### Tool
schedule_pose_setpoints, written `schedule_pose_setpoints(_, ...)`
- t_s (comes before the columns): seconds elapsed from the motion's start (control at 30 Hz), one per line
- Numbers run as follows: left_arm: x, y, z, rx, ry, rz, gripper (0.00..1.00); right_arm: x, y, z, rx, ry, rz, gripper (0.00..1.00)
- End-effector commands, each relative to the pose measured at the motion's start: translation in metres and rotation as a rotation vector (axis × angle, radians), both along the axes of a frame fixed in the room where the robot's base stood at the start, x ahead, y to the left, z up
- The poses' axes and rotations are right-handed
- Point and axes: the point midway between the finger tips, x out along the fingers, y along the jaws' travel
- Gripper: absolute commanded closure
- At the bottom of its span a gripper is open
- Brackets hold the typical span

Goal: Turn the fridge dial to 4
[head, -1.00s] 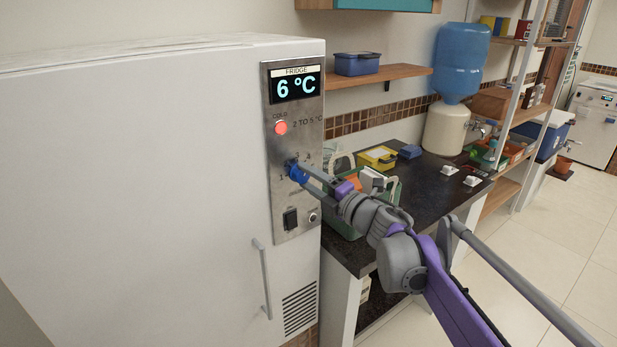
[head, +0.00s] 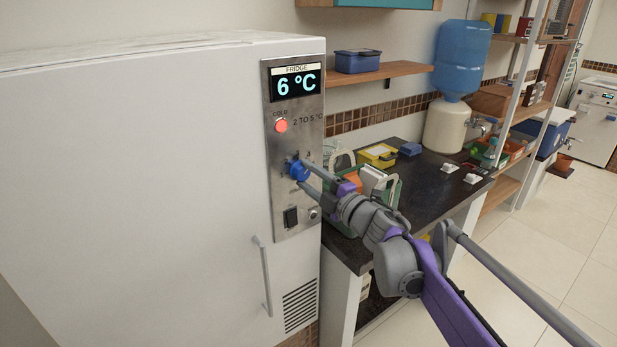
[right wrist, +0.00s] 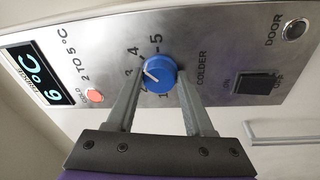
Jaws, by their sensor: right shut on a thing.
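The blue fridge dial (head: 299,170) is on the metal panel at the right of the fridge front. It also shows in the right wrist view (right wrist: 160,73), ringed by numbers 1 to 5, its white pointer mark at about 3. My right gripper (head: 303,172) is shut on the dial, one finger on each side; its fingers also show in the right wrist view (right wrist: 162,72). The display (head: 296,86) above reads 6 °C. My left gripper is not in view.
A red light (head: 281,126) is above the dial and a black switch (head: 291,217) below it. The fridge handle (head: 263,277) is lower left. A dark counter (head: 438,190) with a green basket (head: 392,190) and yellow box (head: 379,155) stands to the right, near my arm.

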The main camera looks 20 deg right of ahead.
Motion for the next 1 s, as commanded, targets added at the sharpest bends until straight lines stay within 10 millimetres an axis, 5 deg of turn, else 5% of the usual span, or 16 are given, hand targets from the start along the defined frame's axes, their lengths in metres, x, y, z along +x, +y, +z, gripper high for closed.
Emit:
schedule_pose_setpoints(0.1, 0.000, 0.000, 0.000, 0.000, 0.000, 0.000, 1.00, 0.000, 0.000, 0.000, -0.001, 0.000, -0.001, 1.00)
schedule_pose_setpoints(0.13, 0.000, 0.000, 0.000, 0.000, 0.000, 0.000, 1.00, 0.000, 0.000, 0.000, -0.001, 0.000, -0.001, 0.44)
schedule_pose_setpoints(0.3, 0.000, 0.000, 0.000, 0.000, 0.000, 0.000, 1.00, 0.000, 0.000, 0.000, -0.001, 0.000, -0.001, 0.18)
schedule_pose_setpoints(0.67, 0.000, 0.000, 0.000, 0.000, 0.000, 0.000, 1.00, -0.006, -0.004, -0.001, -0.002, 0.000, -0.002, 0.18)
schedule_pose_setpoints(1.0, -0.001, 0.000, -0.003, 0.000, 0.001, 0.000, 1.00, -0.063, -0.031, -0.007, -0.002, 0.000, -0.005, 0.18)
